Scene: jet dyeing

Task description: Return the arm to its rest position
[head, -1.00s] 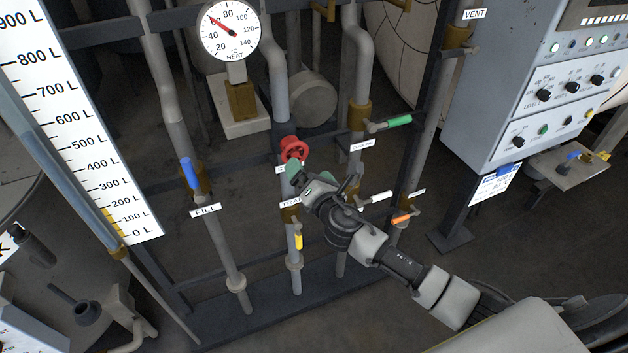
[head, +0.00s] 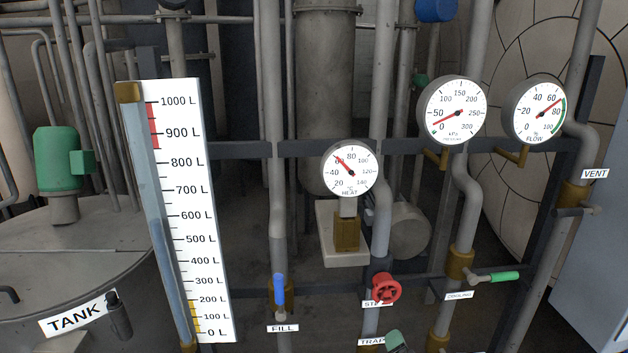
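The rest of the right arm is out of view below. My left gripper and arm are not in view.
A pipe rack fills the middle, with the blue FILL handle (head: 279,289) and green COOLING handle (head: 504,277). HEAT (head: 350,171), pressure (head: 452,112) and FLOW (head: 539,109) gauges stand above. The level scale (head: 190,210) and TANK (head: 90,262) are at left.

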